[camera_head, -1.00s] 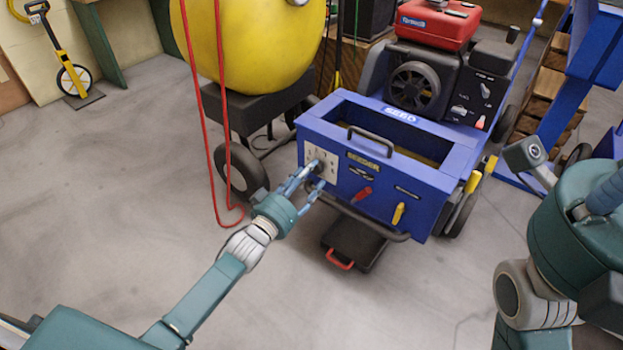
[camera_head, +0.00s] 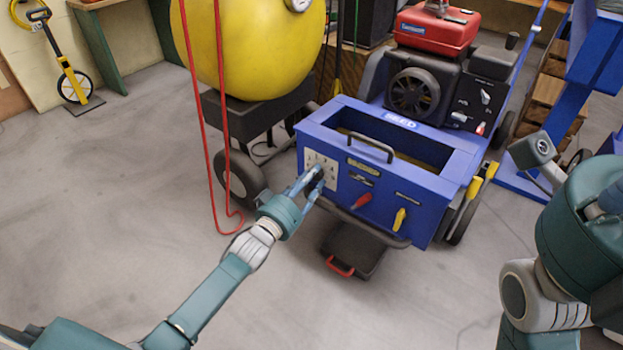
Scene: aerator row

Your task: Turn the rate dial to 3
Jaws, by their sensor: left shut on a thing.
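The blue seeder (camera_head: 362,205) stands in the middle of the head view, with a pale dial plate (camera_head: 311,158) at the left end of its front face. The rate dial is a small dark knob (camera_head: 319,171) on that plate. My left gripper (camera_head: 316,177) reaches up to the plate, its fingers closed around the knob and partly covering it. The dial's pointer and the numbers are too small or hidden to read.
A red lever (camera_head: 362,201) and a yellow lever (camera_head: 399,219) stick out right of the plate. A black front bar (camera_head: 365,228) runs below them. A yellow tank (camera_head: 262,50) with red hoses (camera_head: 207,150) stands behind left.

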